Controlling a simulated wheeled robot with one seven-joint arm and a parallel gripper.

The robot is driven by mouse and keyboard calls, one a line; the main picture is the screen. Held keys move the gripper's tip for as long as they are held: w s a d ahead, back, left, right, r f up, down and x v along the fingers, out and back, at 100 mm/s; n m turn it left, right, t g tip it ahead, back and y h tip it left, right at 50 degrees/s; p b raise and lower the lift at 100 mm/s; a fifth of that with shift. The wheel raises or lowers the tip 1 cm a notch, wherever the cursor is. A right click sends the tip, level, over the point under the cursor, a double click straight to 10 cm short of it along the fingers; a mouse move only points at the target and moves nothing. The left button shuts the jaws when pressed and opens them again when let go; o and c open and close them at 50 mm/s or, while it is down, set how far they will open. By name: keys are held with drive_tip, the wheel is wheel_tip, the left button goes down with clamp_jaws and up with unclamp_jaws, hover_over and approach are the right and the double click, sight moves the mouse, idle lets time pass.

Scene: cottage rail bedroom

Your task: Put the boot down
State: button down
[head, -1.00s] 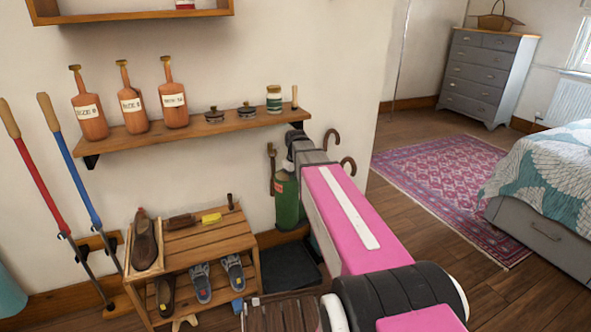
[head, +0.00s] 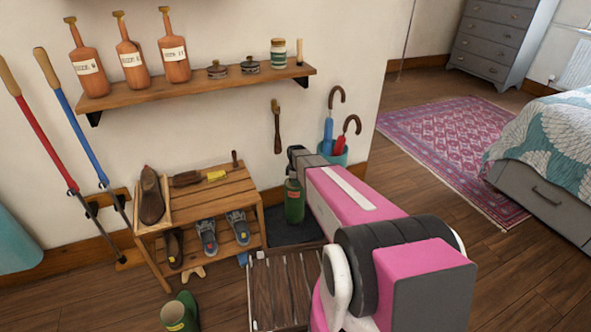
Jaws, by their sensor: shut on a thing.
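A green boot (head: 294,203) hangs upright below the far end of my pink arm, over the black tray (head: 285,234) by the wall. Its lower end overlaps the tray in the picture; I cannot tell whether it touches. My gripper (head: 293,174) is at the boot's top and shut on it, its fingers mostly hidden by my own arm.
A wooden shoe rack (head: 212,202) with shoes and brushes stands left of the tray. A slatted wooden mat (head: 282,288) lies in front. An umbrella stand (head: 339,157) is behind my arm. A wall shelf (head: 205,78) holds bottles and tins.

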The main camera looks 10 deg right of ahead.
drive_tip(key=shift+n, duration=0.8)
drive_tip(key=shift+f, duration=6.7)
drive_tip(key=c, duration=1.1)
unclamp_jaws()
wheel_tip(320, 180, up, 11)
drive_tip(key=shift+s+f, duration=0.1)
drive_tip(key=s+r+m, duration=0.5)
drive_tip(key=s+r, duration=0.1)
drive_tip(key=s, duration=0.2)
drive_tip(key=s+r+m, duration=0.5)
drive_tip(key=s+r, duration=0.2)
drive_tip(key=s, duration=0.1)
drive_tip(key=s+r+m, duration=0.5)
drive_tip(key=s+r, duration=0.2)
drive_tip(key=s, duration=0.1)
drive_tip(key=shift+s+d+r+m, duration=0.15)
drive_tip(key=shift+s+r+m, duration=0.05)
drive_tip(key=shift+s+m, duration=0.1)
